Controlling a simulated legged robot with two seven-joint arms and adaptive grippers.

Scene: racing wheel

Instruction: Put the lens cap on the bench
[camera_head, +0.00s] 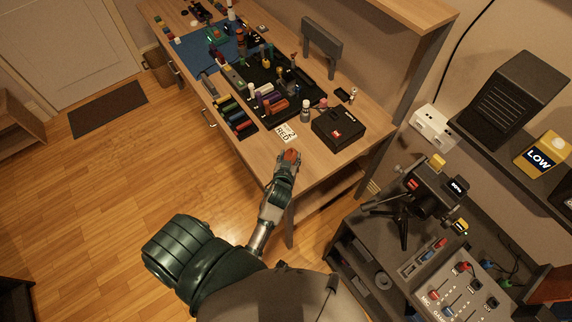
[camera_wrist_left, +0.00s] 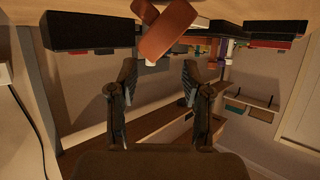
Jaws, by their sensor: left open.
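The bench (camera_head: 318,168) is a long wooden worktop running from the upper left to the middle. My left gripper (camera_head: 287,160) is over its near front edge, and its fingers stand apart with nothing between them in the left wrist view (camera_wrist_left: 160,78). A reddish-brown piece (camera_wrist_left: 168,30) shows just beyond the fingertips; an orange-red piece (camera_head: 291,155) shows at the gripper's end in the head view. My right gripper is not in view.
A camera on a tripod (camera_head: 425,190) stands on the dark cabinet (camera_head: 345,250), near a slider panel (camera_head: 465,290). Bare wood remains along the bench's front right edge.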

